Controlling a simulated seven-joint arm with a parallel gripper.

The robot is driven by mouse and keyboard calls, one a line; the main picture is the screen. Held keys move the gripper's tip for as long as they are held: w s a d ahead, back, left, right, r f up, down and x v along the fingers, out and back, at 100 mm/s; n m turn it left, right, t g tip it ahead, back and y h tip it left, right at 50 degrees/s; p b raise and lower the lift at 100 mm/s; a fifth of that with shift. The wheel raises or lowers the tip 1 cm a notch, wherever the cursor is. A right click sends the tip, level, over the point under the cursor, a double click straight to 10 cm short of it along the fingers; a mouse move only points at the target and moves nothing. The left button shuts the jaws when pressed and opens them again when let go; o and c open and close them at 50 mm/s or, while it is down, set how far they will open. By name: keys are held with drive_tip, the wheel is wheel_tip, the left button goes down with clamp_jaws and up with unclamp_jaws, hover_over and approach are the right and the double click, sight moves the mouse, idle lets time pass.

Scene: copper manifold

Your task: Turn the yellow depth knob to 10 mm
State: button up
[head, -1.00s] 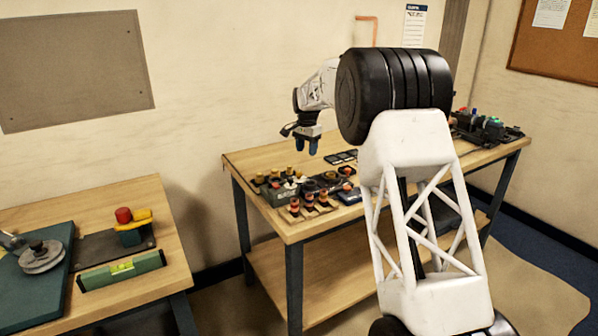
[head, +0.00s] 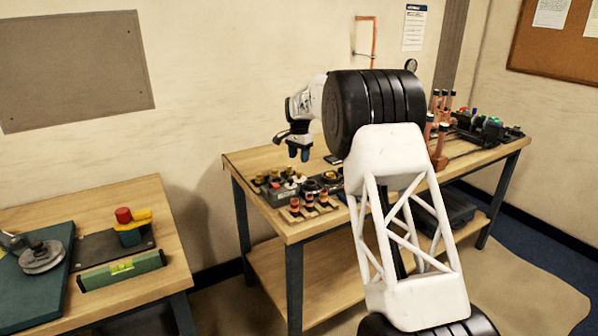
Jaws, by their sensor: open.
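A yellow part (head: 134,226) with a red knob (head: 123,215) on top stands on the left bench, far from my gripper. I cannot tell which yellow piece is the depth knob, and no scale or mm marking is readable.
Red-topped parts (head: 309,201) stand at the right bench's (head: 255,160) front left. Upright copper pipes (head: 439,130) stand right of my arm, with dark equipment (head: 490,130) beyond. A green level (head: 122,270) lies on the left bench. A floor gap separates the benches.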

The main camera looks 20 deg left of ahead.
sight(299, 171)
drive_tip(key=shift+f, duration=3.35)
drive_tip(key=shift+c, duration=0.2)
drive_tip(key=c, duration=0.9)
drive_tip(key=shift+n, duration=0.3)
drive_tip(key=n, duration=0.5)
drive_tip(key=shift+r, duration=0.1)
drive_tip(key=n, duration=0.6)
drive_tip(key=shift+n, duration=0.3)
